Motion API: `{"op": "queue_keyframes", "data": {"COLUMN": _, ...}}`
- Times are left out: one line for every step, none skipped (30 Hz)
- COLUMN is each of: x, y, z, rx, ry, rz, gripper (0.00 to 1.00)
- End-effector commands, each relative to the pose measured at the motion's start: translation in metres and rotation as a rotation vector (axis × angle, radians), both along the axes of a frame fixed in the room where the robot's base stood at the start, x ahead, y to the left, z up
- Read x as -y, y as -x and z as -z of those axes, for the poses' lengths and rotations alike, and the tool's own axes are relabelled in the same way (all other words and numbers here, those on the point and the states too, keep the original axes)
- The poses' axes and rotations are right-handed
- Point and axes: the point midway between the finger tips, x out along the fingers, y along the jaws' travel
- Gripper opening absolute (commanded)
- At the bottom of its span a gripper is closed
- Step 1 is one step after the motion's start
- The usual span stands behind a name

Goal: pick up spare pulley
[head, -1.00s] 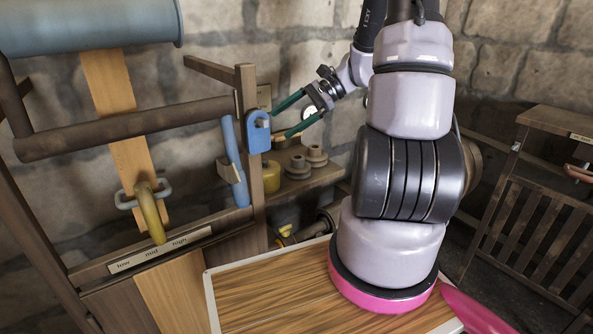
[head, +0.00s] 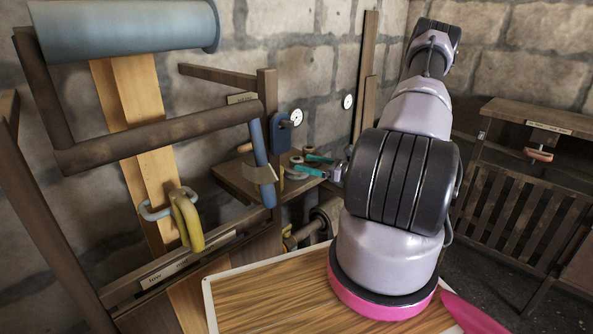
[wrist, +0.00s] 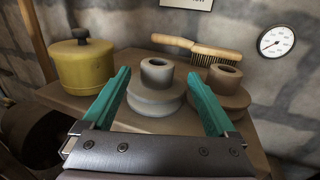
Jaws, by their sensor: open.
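Two stepped spool-shaped pulleys stand upright on a wooden shelf. The grey pulley (wrist: 157,88) is in the middle of the wrist view, between and beyond the teal fingers. A browner pulley (wrist: 226,84) stands to its right, partly hidden by the right finger. I cannot tell which one is the spare. My gripper (wrist: 160,92) is open and empty, its fingers spread on either side of the grey pulley in the picture; contact is not visible. In the head view my gripper (head: 309,165) is low at the shelf (head: 238,182), and the pulleys are small and partly hidden there.
A yellow lidded pot (wrist: 83,66) stands left of the pulleys. A wooden-handled brush (wrist: 197,48) lies behind them, and a dial gauge (wrist: 276,41) is on the stone wall.

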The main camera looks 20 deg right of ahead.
Motion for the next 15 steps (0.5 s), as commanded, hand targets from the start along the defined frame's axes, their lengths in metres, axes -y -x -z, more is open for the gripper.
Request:
{"op": "queue_keyframes", "data": {"x": -0.006, "y": -0.006, "z": 0.0, "rx": 0.001, "ry": 0.001, "rz": -0.003, "gripper": 0.92}}
{"op": "queue_keyframes", "data": {"x": -0.009, "y": -0.009, "z": 0.0, "rx": 0.001, "ry": -0.001, "rz": -0.003, "gripper": 0.92}}
{"op": "queue_keyframes", "data": {"x": -0.012, "y": -0.013, "z": 0.0, "rx": 0.001, "ry": -0.001, "rz": -0.002, "gripper": 0.92}}
{"op": "queue_keyframes", "data": {"x": -0.014, "y": -0.015, "z": 0.0, "rx": -0.001, "ry": -0.001, "rz": -0.002, "gripper": 0.92}}
{"op": "queue_keyframes", "data": {"x": -0.015, "y": -0.017, "z": 0.0, "rx": -0.001, "ry": -0.001, "rz": -0.002, "gripper": 0.92}}
{"op": "queue_keyframes", "data": {"x": -0.016, "y": -0.018, "z": 0.0, "rx": -0.001, "ry": -0.001, "rz": -0.002, "gripper": 0.92}}
{"op": "queue_keyframes", "data": {"x": -0.018, "y": -0.02, "z": -0.001, "rx": -0.001, "ry": -0.001, "rz": -0.002, "gripper": 0.92}}
{"op": "queue_keyframes", "data": {"x": -0.019, "y": -0.021, "z": -0.001, "rx": -0.001, "ry": -0.001, "rz": -0.002, "gripper": 0.92}}
{"op": "queue_keyframes", "data": {"x": -0.022, "y": -0.024, "z": -0.001, "rx": -0.001, "ry": 0.001, "rz": -0.002, "gripper": 0.92}}
{"op": "queue_keyframes", "data": {"x": -0.025, "y": -0.026, "z": -0.002, "rx": -0.001, "ry": 0.001, "rz": -0.003, "gripper": 0.92}}
{"op": "queue_keyframes", "data": {"x": -0.028, "y": -0.029, "z": -0.003, "rx": 0.0, "ry": 0.0, "rz": -0.005, "gripper": 0.92}}
{"op": "queue_keyframes", "data": {"x": -0.033, "y": -0.034, "z": -0.004, "rx": 0.0, "ry": 0.0, "rz": -0.004, "gripper": 0.92}}
{"op": "queue_keyframes", "data": {"x": -0.037, "y": -0.037, "z": -0.005, "rx": 0.001, "ry": -0.001, "rz": -0.005, "gripper": 0.92}}
{"op": "queue_keyframes", "data": {"x": -0.04, "y": -0.041, "z": -0.005, "rx": 0.001, "ry": -0.001, "rz": -0.004, "gripper": 0.92}}
{"op": "queue_keyframes", "data": {"x": -0.044, "y": -0.045, "z": -0.005, "rx": 0.001, "ry": 0.001, "rz": -0.004, "gripper": 0.92}}
